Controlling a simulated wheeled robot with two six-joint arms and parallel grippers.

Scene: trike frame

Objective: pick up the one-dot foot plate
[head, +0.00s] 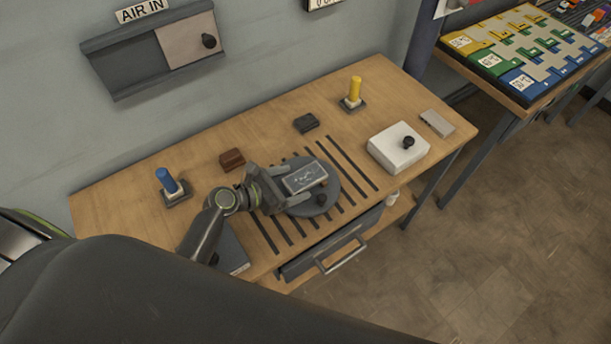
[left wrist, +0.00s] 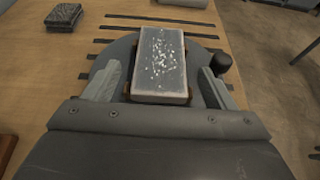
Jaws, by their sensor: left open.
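A flat grey block with a white-speckled top (head: 305,178) sits on a round dark disc (head: 329,204) on the workbench. It also shows in the left wrist view (left wrist: 161,62). I cannot make out a single dot on it, so I cannot tell whether it is the one-dot foot plate. My left gripper (head: 292,187) is open with its fingers on either side of the block. In the left wrist view a gap shows between each finger and the block. My right gripper is not in view.
A dark block (head: 306,122), a brown block (head: 232,160) and a light grey block (head: 437,123) lie on the bench (head: 268,127). Blue (head: 167,180) and yellow (head: 354,89) pegs stand on bases. A white box with a black knob (head: 398,150) is at right.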

